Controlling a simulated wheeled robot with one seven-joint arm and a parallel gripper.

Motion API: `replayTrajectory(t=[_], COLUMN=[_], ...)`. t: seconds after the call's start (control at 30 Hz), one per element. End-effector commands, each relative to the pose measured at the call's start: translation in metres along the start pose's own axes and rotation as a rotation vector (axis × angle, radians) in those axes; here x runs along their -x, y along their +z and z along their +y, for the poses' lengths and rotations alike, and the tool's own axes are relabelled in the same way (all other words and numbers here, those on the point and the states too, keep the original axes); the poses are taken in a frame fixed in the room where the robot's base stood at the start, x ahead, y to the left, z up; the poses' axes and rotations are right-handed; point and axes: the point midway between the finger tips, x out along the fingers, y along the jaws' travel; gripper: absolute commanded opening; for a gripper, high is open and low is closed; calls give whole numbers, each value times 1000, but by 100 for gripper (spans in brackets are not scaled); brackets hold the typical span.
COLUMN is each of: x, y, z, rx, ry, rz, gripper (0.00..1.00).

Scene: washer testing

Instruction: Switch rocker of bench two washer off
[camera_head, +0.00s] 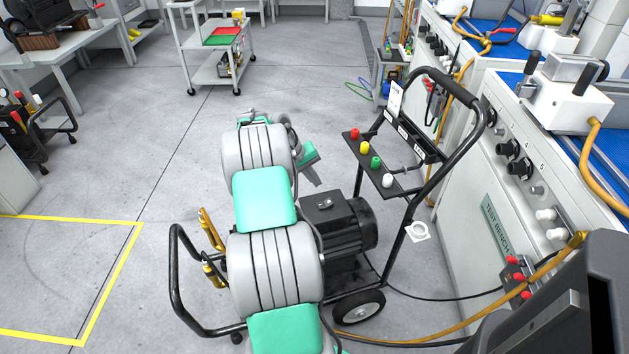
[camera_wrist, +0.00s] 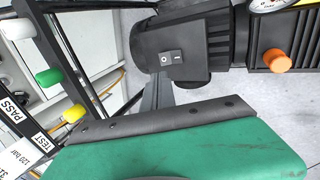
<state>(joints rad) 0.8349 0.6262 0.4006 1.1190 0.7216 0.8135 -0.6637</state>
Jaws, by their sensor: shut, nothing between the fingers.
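The pressure washer (camera_head: 345,240) is a black motor and pump on a wheeled cart, beside a bench lettered TEST BENCH; the bench number is hidden by my arm or out of sight. Its rocker (camera_head: 323,203) sits on the black motor box. In the wrist view the rocker (camera_wrist: 171,57) shows O on the left half and I on the right; which half is pressed in I cannot tell. My gripper (camera_head: 311,170) is shut and empty, beyond the motor in the head view. In the wrist view my green, dark-edged gripper (camera_wrist: 158,122) is below the rocker, apart from it.
The cart's black handle (camera_head: 468,95) rises at the right, with a rack of coloured nozzles (camera_head: 375,163) beside the motor. An orange knob (camera_wrist: 277,60) and a gauge (camera_wrist: 268,4) are right of the motor. A hose (camera_head: 430,343) lies on the floor. Open floor is at the left.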

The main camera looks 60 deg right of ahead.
Motion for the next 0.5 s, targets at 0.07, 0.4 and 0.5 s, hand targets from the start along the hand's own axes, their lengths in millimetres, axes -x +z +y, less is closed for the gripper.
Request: replayTrajectory(t=[0.07, 0.4, 0.5], x=[-21, -88, -97], y=[1, 1, 0], z=[-1, -1, 0], rx=[-2, -1, -2], ry=[0, -1, 0], rz=[-3, -2, 1], gripper=[0, 0, 0])
